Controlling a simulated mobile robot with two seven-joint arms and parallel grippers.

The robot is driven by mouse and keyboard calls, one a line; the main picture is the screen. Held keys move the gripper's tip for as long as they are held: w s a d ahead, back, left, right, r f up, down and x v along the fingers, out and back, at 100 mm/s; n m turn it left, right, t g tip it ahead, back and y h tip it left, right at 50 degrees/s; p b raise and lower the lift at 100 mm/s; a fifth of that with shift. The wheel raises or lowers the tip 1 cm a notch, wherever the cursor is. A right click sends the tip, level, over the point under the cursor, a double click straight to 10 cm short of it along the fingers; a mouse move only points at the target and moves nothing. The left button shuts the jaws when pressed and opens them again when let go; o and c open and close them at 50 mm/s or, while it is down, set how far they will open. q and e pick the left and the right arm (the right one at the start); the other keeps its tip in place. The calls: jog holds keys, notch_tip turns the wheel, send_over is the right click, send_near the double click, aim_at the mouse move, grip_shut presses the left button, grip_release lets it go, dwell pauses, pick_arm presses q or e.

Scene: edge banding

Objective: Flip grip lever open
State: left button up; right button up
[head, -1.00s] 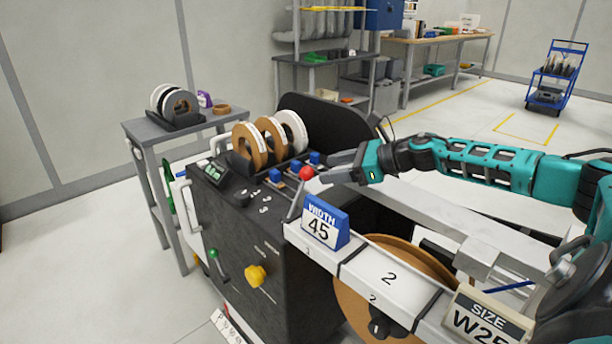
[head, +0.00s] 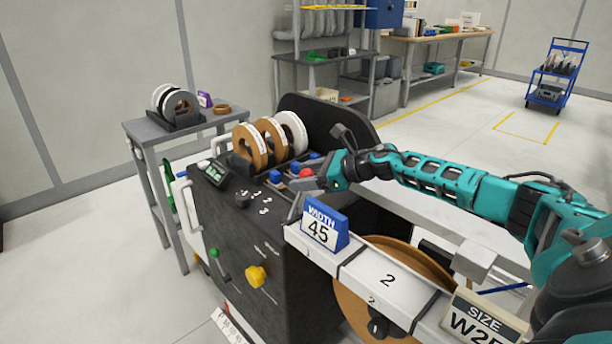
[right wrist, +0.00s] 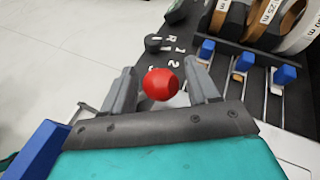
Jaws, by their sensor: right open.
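The grip lever's red ball knob (head: 306,173) stands on top of the dark machine, behind the blue WIDTH 45 sign. It also shows in the right wrist view (right wrist: 161,84), between the two fingers. My right gripper (head: 305,183) is open, with its fingers on either side of the red knob. In the right wrist view my right gripper (right wrist: 163,88) shows a gap between each finger and the knob. The lever's shaft is mostly hidden below the knob. My left gripper is out of view.
The WIDTH 45 sign (head: 320,222) stands close to the gripper. Blue-capped sliders (right wrist: 244,62) and tape rolls (head: 268,138) lie beyond the knob. A black selector knob (head: 242,199) and a yellow knob (head: 257,276) are on the machine. A SIZE sign (head: 484,322) stands at lower right.

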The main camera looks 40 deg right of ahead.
grip_shut()
dwell(0.4)
jog(key=shift+a+r+p, duration=0.1)
jog(key=shift+r+p, duration=0.15)
jog(key=shift+p, duration=0.2)
jog(key=a+p, duration=0.1)
jog(key=p, duration=0.1)
jog(key=a+r+n+h+p, duration=0.1)
jog(key=p, duration=0.2)
jog(key=shift+s, duration=0.15)
jog(key=shift+a+f+n+h+p, duration=0.1)
jog(key=shift+a+n+h+p, duration=0.15)
jog(key=shift+h+p, duration=0.3)
